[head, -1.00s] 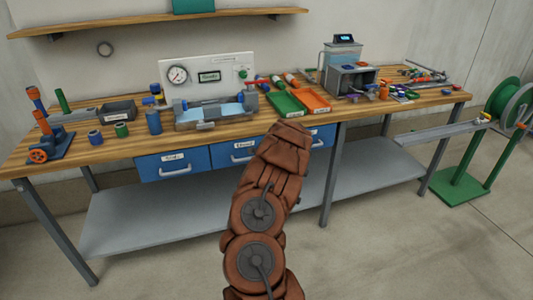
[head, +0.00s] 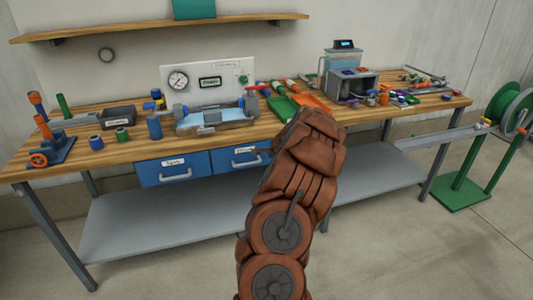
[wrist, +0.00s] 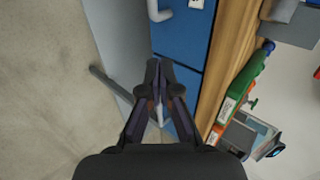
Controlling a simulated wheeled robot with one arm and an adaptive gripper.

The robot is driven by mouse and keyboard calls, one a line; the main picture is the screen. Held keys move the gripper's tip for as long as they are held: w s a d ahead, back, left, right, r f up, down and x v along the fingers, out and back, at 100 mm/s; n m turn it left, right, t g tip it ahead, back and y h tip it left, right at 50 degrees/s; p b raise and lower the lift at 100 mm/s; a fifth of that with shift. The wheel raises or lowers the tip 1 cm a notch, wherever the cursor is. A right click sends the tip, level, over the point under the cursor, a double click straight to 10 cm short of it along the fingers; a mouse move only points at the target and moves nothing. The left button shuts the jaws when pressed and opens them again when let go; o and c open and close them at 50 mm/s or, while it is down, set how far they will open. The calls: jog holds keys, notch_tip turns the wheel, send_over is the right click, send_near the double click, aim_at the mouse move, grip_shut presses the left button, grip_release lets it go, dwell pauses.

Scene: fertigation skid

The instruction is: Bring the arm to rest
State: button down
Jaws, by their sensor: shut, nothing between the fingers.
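My arm shows in the head view as a reddish-brown jointed limb rising from the bottom, in front of the workbench (head: 240,135). Its upper end covers part of the trays and the right end of the drawer row; the gripper itself is hidden there. In the wrist view my gripper (wrist: 159,75) is shut and empty, its two dark fingers together. It shows in front of the blue drawer fronts (wrist: 182,42), apart from the bench top as far as I can tell.
The bench holds a gauge panel (head: 208,80), a shallow basin, a green tray (head: 281,108), an orange tray (head: 315,102) and a grey box machine (head: 350,85). A green hose reel (head: 510,108) stands at right. The lower shelf (head: 150,225) and the floor in front are clear.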

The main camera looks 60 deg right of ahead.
jog(key=shift+s+r, duration=0.1)
jog(key=w+a+r+n+t+y+p, duration=0.1)
jog(key=w+a+r+n+y, duration=0.25)
jog(key=a, duration=0.75)
jog(key=w+a+r+n+y, duration=0.1)
jog(key=w+a+r+n, duration=0.2)
jog(key=w+a+r, duration=0.5)
jog(key=s+a+r+n+g+y, duration=0.1)
jog(key=a+n, duration=0.2)
jog(key=a, duration=0.6)
jog(key=s+a+r+n+y+p, duration=0.1)
jog(key=a+n+y, duration=0.1)
jog(key=a, duration=0.7)
jog(key=s+a+r+n+g+y, duration=0.1)
jog(key=a+n, duration=0.2)
jog(key=a, duration=0.5)
jog(key=s+a+r+n+g+p, duration=0.15)
jog(key=s+a+n+g, duration=0.35)
jog(key=s+a, duration=0.95)
jog(key=s+a+n+g+h, duration=0.1)
jog(key=s+n, duration=0.2)
jog(key=s, duration=0.8)
jog(key=s+a+n+g+h+p, duration=0.1)
jog(key=s+n+g, duration=0.1)
jog(key=s, duration=0.8)
jog(key=shift+s+n+h, duration=0.35)
jog(key=shift+n, duration=0.2)
